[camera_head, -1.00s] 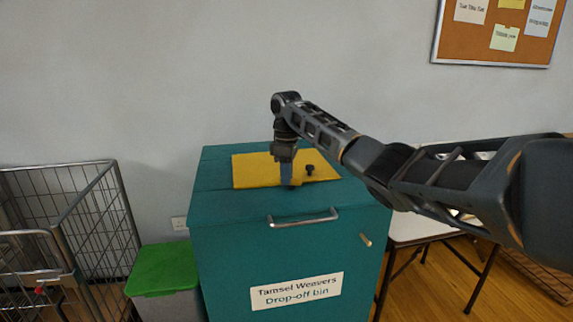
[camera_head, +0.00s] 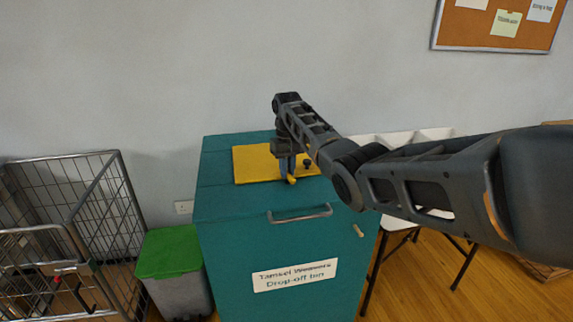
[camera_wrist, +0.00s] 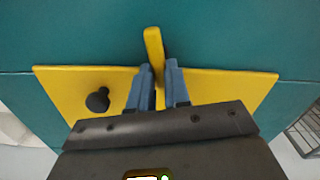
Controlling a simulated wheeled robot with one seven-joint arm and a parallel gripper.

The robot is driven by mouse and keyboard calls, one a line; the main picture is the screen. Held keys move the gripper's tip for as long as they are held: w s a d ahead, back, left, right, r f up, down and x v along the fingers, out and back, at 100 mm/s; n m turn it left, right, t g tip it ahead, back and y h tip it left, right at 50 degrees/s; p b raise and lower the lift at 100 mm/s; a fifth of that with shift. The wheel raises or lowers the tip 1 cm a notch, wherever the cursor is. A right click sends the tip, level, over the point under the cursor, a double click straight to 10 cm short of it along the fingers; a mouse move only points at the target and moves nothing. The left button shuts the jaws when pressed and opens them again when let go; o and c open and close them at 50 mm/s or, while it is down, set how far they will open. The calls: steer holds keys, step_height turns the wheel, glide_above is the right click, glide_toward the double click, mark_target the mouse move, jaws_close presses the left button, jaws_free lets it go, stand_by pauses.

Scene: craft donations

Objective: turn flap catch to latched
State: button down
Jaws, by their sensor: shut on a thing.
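The yellow flap (camera_head: 250,165) lies flat on top of the teal drop-off bin (camera_head: 230,215). A black knob (camera_wrist: 98,99) stands on the flap; it also shows in the head view (camera_head: 307,163). The flap catch (camera_wrist: 153,45) is a small yellow bar. It points out from the flap over its front edge onto the bare teal top, and its end shows in the head view (camera_head: 292,180). My gripper (camera_wrist: 157,70) points down with its blue-grey fingers shut on the catch, one on each side. The catch's inner end is hidden by my gripper.
The bin has a metal handle (camera_head: 300,215) on its front. A green-lidded container (camera_head: 168,252) and a wire cage (camera_head: 75,225) stand at left. A white table (camera_head: 400,222) stands at right, behind my arm. The wall is close behind the bin.

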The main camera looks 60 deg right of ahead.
mark_target(288, 172)
steer(key=shift+s+m, duration=0.1)
steer(key=shift+m, duration=1.1)
steer(key=shift+d, duration=0.1)
steer(key=c, duration=1.1)
jaws_free()
steer(key=shift+r+b, duration=0.35)
steer(key=shift+r, duration=3.6)
